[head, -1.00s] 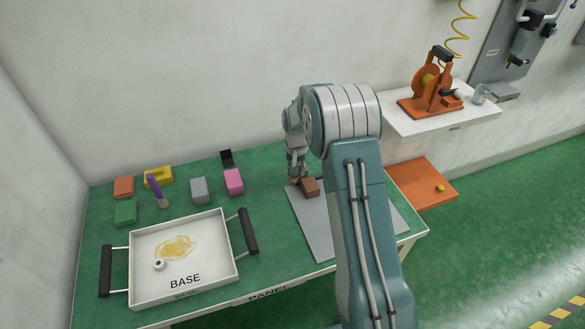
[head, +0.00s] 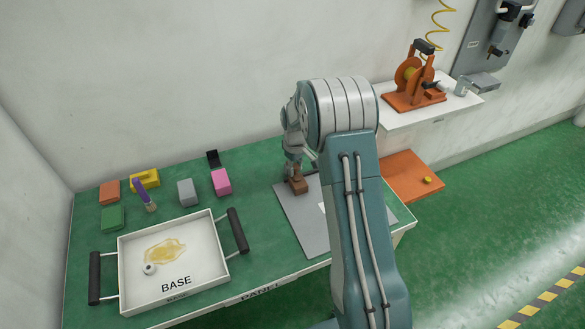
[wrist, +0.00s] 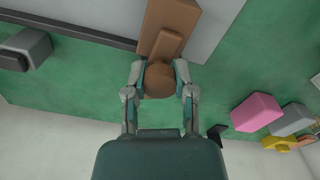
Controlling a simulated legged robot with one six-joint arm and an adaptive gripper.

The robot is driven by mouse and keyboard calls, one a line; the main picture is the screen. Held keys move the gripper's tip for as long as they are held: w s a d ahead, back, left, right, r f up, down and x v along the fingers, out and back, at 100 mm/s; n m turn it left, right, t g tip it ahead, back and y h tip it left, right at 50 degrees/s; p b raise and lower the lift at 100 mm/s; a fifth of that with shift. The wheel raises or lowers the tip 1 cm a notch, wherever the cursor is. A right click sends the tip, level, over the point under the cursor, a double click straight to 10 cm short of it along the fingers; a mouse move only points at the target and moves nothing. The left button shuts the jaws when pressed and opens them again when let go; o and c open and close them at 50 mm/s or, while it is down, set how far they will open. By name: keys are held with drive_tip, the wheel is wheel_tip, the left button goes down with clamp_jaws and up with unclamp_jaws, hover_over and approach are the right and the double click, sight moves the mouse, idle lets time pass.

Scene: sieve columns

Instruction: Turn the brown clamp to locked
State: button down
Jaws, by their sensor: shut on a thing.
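The brown clamp (head: 299,187) sits on the far left part of a grey plate (head: 305,228) on the green table. In the wrist view the clamp shows as a brown block (wrist: 150,40) with a narrower bar on it and a rounded end (wrist: 159,82). My gripper (head: 294,174) is over the clamp. In the wrist view its two fingers (wrist: 160,75) are shut on the rounded end, one on each side. My arm hides the right part of the plate in the head view.
A white BASE tray (head: 205,285) with black handles stands at the front left. A pink block (head: 221,182), a grey block (head: 187,192) and other coloured blocks stand behind it. An orange device (head: 412,80) stands on a wall shelf at right.

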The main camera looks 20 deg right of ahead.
sight(296, 165)
drive_tip(key=shift+d, duration=0.1)
idle(0.3)
drive_tip(key=shift+c, duration=2.2)
unclamp_jaws()
drive_tip(key=shift+w+f, duration=0.1)
wheel_tip(296, 165, up, 12)
